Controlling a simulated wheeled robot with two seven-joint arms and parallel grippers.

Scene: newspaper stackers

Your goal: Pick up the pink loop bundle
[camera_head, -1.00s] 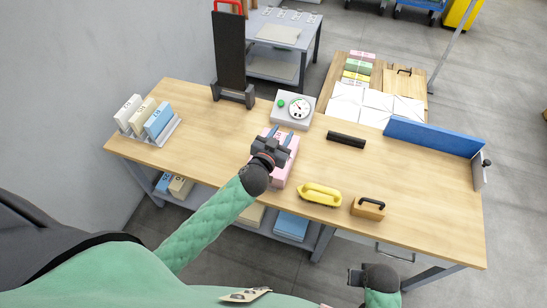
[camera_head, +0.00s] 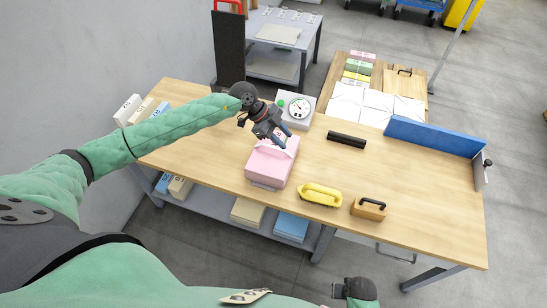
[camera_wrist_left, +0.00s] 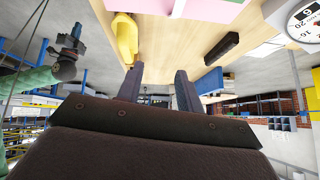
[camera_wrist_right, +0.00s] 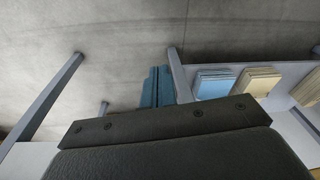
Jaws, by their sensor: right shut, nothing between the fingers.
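The pink loop bundle (camera_head: 270,168) is a pink block on the wooden table near its front edge, with a raised strip on top. My left gripper (camera_head: 284,136) is at its far top end in the head view. Its two fingers (camera_wrist_left: 158,88) are apart in the left wrist view, with nothing between them. A pink corner of the bundle (camera_wrist_left: 208,9) shows at the top of that view, beyond the fingertips. I cannot tell whether the gripper touches it. My right gripper (camera_head: 340,291) is shut and empty, low in front of the table; its fingers (camera_wrist_right: 157,86) are together.
On the table (camera_head: 335,170) are a dial scale (camera_head: 297,108), a black bar (camera_head: 346,140), a yellow tool (camera_head: 320,194) and a wooden block with a black handle (camera_head: 368,208). A blue barrier (camera_head: 433,136) stands at the right. Upright bundles (camera_head: 128,110) are at the left.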

